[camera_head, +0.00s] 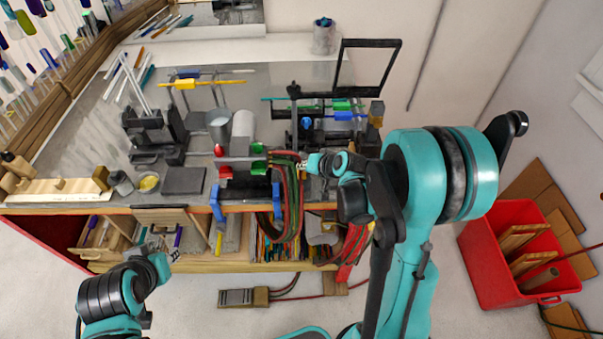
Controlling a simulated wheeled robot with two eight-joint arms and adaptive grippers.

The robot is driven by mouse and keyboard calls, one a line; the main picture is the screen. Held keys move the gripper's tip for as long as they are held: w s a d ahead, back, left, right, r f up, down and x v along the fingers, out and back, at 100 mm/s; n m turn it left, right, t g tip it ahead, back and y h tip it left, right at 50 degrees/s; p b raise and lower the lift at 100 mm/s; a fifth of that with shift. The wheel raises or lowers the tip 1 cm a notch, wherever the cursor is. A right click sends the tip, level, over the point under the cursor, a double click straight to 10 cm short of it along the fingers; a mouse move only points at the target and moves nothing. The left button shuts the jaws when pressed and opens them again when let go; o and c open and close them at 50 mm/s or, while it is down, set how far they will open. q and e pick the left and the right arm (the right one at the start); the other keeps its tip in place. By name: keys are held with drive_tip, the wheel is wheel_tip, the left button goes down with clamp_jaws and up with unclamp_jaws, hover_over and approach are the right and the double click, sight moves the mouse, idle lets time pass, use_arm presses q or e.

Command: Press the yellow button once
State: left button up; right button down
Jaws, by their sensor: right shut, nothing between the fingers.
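My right gripper (302,167) is shut and empty, low over the front of the workbench, beside the red and green hoses. A small yellow patch (302,175) shows right at its fingertips. It is too small to tell whether this is the yellow button or whether the fingers touch it. No other yellow button can be made out clearly. My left gripper (172,252) is in front of the open drawer at the lower left, away from the hoses. Its fingers are too small to tell whether they are open.
The workbench (95,125) carries clamps with yellow, red, green and blue parts, a metal cup (219,126) and a white cylinder (243,124). Hoses (292,205) hang over its front edge. A red bin (510,255) stands at right. A foot pedal (243,297) lies on the floor.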

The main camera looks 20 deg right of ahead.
sight(303, 175)
drive_tip(key=shift+f, duration=0.1)
drive_tip(key=shift+f+b, duration=0.35)
drive_tip(key=shift+b, duration=0.25)
drive_tip(key=shift+f+b, duration=0.5)
drive_tip(key=shift+b, duration=0.05)
idle(0.7)
drive_tip(key=shift+r, duration=0.15)
drive_tip(key=shift+r+p, duration=0.7)
drive_tip(key=shift+r, duration=0.15)
drive_tip(key=shift+r+p, duration=1.85)
drive_tip(key=shift+r, duration=0.7)
drive_tip(key=shift+f, duration=0.1)
